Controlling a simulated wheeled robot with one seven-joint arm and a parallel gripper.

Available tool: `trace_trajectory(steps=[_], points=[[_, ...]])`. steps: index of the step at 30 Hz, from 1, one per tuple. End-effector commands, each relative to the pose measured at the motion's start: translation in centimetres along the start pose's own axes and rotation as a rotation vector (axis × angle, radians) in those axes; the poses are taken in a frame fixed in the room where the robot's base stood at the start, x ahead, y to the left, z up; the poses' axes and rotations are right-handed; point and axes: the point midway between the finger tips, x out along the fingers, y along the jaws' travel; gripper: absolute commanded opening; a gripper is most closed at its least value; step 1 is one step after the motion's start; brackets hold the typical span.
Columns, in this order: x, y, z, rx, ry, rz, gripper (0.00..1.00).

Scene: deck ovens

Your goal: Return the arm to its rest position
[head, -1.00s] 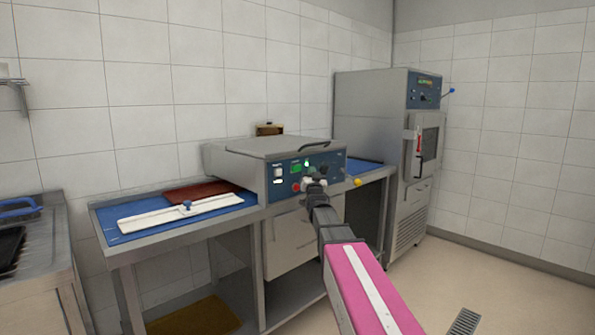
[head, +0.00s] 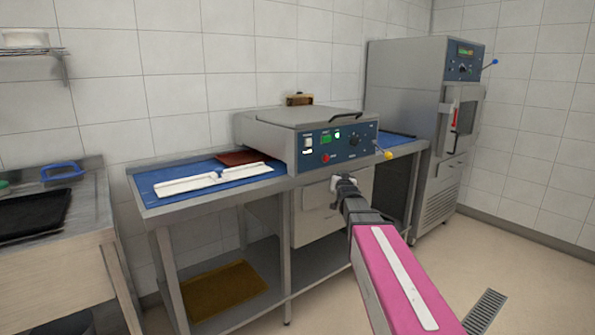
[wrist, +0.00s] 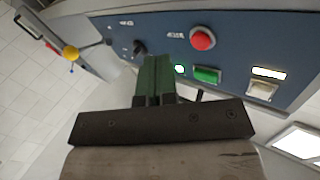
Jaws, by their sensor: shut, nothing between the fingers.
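My arm reaches out from the lower right in the head view, with a pink link and dark wrist joints. My gripper, at the far end of it, lies in front of the lower body of the steel machine and mostly behind my wrist in that view. In the wrist view my gripper (wrist: 154,75) shows its green fingers together with nothing between them. The machine's blue control panel (head: 337,145) is beyond the fingers. It carries a red button (wrist: 203,39), a lit green button (wrist: 206,75), a white lit switch (wrist: 262,90) and a black knob (wrist: 139,47).
A steel table (head: 165,204) with a blue top holds a white board (head: 215,180) and a dark red board (head: 244,157). A tall steel cabinet (head: 400,100) stands right. A left counter holds a black tray (head: 32,213) and blue-rimmed container (head: 61,172). Floor at right is open.

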Motion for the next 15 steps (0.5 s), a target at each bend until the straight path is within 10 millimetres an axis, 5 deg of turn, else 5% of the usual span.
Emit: trace_trajectory(steps=[6,15], points=[[-6.8,1.9,12.4,-0.049,-0.456,0.057,0.00],[-21.0,4.1,25.4,-0.109,-1.094,0.110,0.00]])
